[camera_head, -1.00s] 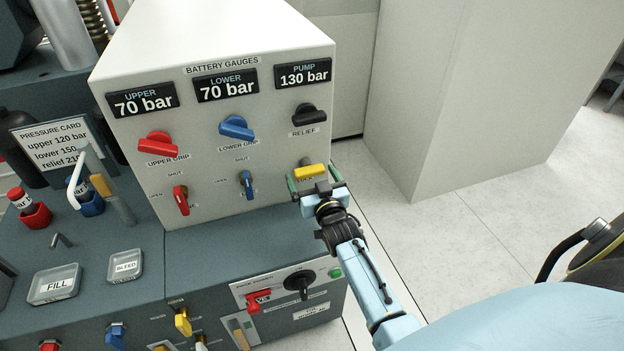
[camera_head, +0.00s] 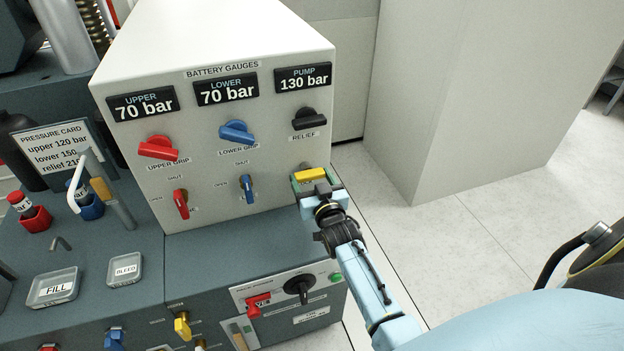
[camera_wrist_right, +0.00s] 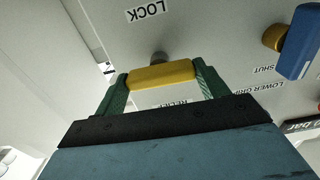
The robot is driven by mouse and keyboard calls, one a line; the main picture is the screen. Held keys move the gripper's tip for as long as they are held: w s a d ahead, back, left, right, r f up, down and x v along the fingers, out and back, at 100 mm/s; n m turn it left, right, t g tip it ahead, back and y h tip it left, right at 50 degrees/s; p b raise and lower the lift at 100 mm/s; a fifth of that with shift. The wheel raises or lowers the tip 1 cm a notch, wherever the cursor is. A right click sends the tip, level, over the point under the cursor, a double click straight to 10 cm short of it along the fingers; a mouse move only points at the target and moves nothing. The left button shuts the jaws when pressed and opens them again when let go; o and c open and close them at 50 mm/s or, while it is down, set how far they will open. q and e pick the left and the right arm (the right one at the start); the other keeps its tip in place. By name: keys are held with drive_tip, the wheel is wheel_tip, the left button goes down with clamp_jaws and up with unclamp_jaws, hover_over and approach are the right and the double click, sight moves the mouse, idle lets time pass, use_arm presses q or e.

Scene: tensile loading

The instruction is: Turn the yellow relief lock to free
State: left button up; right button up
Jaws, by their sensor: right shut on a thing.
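The yellow relief lock (camera_head: 311,174) is a small bar-shaped handle at the lower right of the white panel (camera_head: 215,55), below the black relief knob (camera_head: 309,119). My right gripper (camera_head: 313,180) is at the lock, with its green fingers on either end of the yellow bar. In the right wrist view the fingers close on both ends of the yellow lock (camera_wrist_right: 161,76), and a LOCK label shows beyond it. The bar lies roughly level in the head view. The lock's other label is mostly hidden by the gripper. My left gripper is not in view.
Red and blue knobs with small valves sit left of the lock; the blue valve (camera_head: 247,188) is nearest. Displays read upper 70, lower 70 and pump 130 bar. A lower control box (camera_head: 297,290) stands beneath. The floor to the right is open.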

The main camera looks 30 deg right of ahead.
drive_tip(key=m+p, duration=0.3)
drive_tip(key=m, duration=0.2)
drive_tip(key=shift+m, duration=0.4)
drive_tip(key=m, duration=0.2)
drive_tip(key=shift+m, duration=0.4)
drive_tip(key=m, duration=0.2)
drive_tip(key=shift+m+p, duration=0.3)
drive_tip(key=m, duration=0.2)
drive_tip(key=shift+f+m, duration=0.1)
drive_tip(key=shift+m, duration=1)
drive_tip(key=shift+m+b, duration=0.4)
drive_tip(key=shift+m, duration=0.4)
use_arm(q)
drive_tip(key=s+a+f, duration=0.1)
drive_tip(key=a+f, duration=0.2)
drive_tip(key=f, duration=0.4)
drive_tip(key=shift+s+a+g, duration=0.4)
use_arm(e)
drive_tip(key=shift+m, duration=0.3)
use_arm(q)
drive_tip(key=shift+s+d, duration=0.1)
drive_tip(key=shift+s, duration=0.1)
